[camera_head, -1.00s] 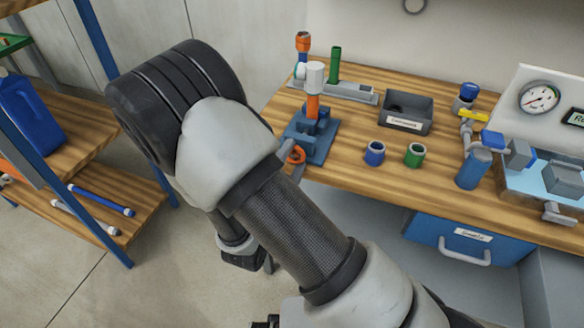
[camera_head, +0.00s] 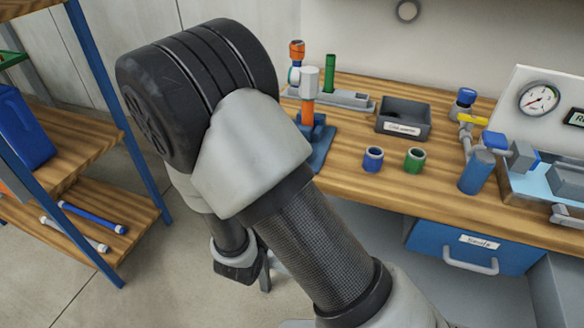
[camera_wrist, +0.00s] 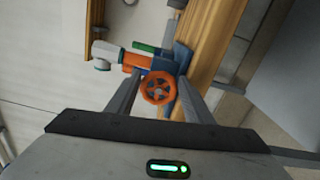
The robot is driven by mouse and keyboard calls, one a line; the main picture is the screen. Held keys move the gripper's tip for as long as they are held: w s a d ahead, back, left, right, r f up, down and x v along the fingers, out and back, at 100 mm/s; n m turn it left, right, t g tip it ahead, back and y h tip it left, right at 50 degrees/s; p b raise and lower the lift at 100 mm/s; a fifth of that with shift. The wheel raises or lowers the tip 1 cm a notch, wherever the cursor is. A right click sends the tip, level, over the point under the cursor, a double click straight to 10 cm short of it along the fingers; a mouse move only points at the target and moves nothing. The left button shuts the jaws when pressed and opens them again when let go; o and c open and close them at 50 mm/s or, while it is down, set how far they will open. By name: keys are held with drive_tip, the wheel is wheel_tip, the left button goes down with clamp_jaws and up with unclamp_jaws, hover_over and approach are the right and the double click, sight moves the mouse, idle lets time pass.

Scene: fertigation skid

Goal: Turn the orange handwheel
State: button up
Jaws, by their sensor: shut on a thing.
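The orange handwheel (camera_wrist: 158,87) is a small spoked ring at the front of the blue vice-like fixture, seen in the wrist view. My gripper (camera_wrist: 160,78) has a finger on either side of the wheel and is shut on its rim. In the head view my arm covers the handwheel and the fingers. There the blue fixture (camera_head: 322,145) stands at the bench's left end, with an upright orange and white piece (camera_head: 308,98) in it. The wheel's turn angle is hard to read.
A blue-framed shelf (camera_head: 100,130) stands to the left. A drawer handle (camera_head: 470,262) sticks out below.

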drive_tip(key=shift+a+y, duration=0.3)
drive_tip(key=shift+a, duration=0.45)
drive_tip(key=o, duration=1)
drive_tip(key=shift+f, duration=0.1)
drive_tip(key=shift+o, duration=0.2)
drive_tip(key=b+v, duration=0.4)
drive_tip(key=v, duration=1.5)
drive_tip(key=shift+s+d+h, duration=0.3)
drive_tip(key=shift+s+h, duration=0.05)
drive_tip(key=shift+h, duration=0.05)
drive_tip(key=shift+f+b, duration=0.1)
drive_tip(key=shift+b, duration=0.35)
drive_tip(key=shift+s, duration=0.1)
